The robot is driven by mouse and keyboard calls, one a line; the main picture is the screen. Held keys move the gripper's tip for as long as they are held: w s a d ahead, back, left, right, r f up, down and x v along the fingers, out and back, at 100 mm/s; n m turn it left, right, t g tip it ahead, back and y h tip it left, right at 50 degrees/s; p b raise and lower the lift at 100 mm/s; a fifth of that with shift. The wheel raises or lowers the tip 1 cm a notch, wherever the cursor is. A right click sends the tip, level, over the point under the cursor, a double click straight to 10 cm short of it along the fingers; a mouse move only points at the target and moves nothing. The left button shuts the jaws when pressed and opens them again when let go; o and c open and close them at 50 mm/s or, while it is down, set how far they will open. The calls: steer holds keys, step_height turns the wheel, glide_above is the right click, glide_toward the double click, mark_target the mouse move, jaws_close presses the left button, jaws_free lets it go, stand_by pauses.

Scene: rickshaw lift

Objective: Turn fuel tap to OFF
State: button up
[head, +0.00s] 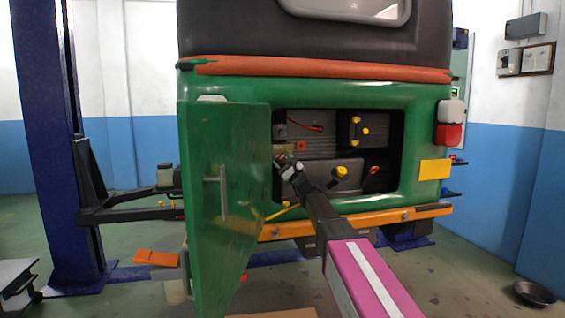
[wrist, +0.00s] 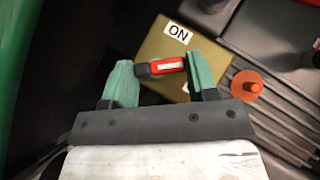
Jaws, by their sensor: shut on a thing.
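The fuel tap has a red lever (wrist: 160,67) with a pale stripe, seen in the wrist view between the two green fingers of my gripper (wrist: 161,78). My gripper is shut on this lever, with a finger at each end of it. The lever lies nearly level in the picture, in front of an olive-brown box (wrist: 150,45). A white label (wrist: 178,33) reading "ON" is on the box just above the lever. No OFF label is visible. In the head view my gripper (head: 285,160) reaches into the left side of the open rear bay, and the lever is hard to make out.
The green rear door (head: 225,220) stands open to the left of my arm. An orange-red knob (wrist: 247,86) on a stem is right of the fingers over ribbed metal. A yellow cap (head: 341,171) and a black unit with yellow knobs (head: 360,130) are further right in the bay.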

stand_by(0.3)
steer(key=o, duration=0.9)
steer(key=shift+o, duration=0.2)
steer(key=shift+s, duration=0.1)
steer(key=v, duration=0.7)
steer(key=shift+d+f, duration=0.15)
steer(key=shift+d, duration=0.05)
steer(key=shift+s, duration=0.1)
